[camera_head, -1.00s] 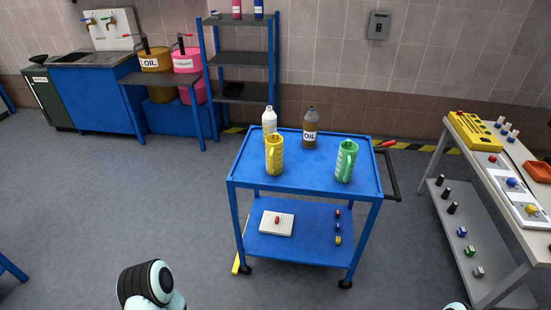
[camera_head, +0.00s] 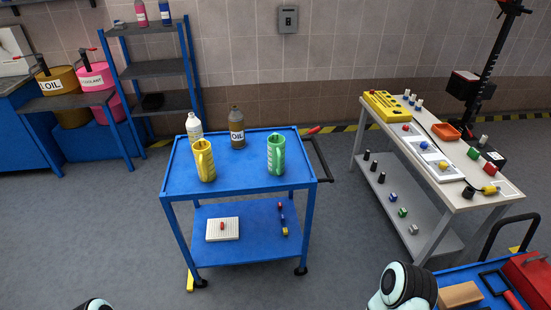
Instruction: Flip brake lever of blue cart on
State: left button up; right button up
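The blue cart (camera_head: 240,184) stands in the middle of the camera_head view, with a blue top tray and a lower shelf. A black push handle (camera_head: 322,160) sticks out on its right side. A red-tipped lever (camera_head: 314,130) shows at the back right corner by the handle. It points outward to the right and slightly up. Parts of my arms show at the bottom left and bottom right edges, well apart from the cart. Neither of my grippers is in view.
An oil bottle (camera_head: 237,128), a white bottle (camera_head: 194,130), a yellow jug (camera_head: 204,160) and a green jug (camera_head: 276,155) stand on the cart. A workbench (camera_head: 455,195) is to the right. A second blue cart (camera_head: 470,275) is at bottom right. Grey floor is clear in front.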

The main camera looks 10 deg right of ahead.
aim_at(311, 132)
jog(key=i+j+u, duration=0.2)
jog(key=j+u, duration=0.2)
jog(key=i+j+u, duration=0.25)
jog(key=u, duration=0.15)
jog(key=i+j+u, duration=0.25)
jog(key=u, duration=0.15)
jog(key=i+j+u, duration=0.45)
jog(key=i+u, duration=0.65)
jog(key=i+l+z, duration=0.1)
jog(key=i+z, duration=0.7)
jog(key=i+j+z, duration=0.2)
jog(key=i+z, duration=0.2)
jog(key=i+l+z, duration=0.15)
jog(key=i+z, duration=0.55)
jog(key=i+j+z, duration=0.15)
jog(key=i+z, duration=0.2)
jog(key=i, duration=0.15)
jog(key=i+z, duration=0.4)
jog(key=i, duration=0.3)
jog(key=i+j+z, duration=0.2)
jog(key=i+z, duration=0.25)
jog(key=i, duration=0.3)
jog(key=i+l+z, duration=0.15)
jog(key=i+z, duration=0.65)
jog(key=i+j+z, duration=0.15)
jog(key=i+z, duration=0.2)
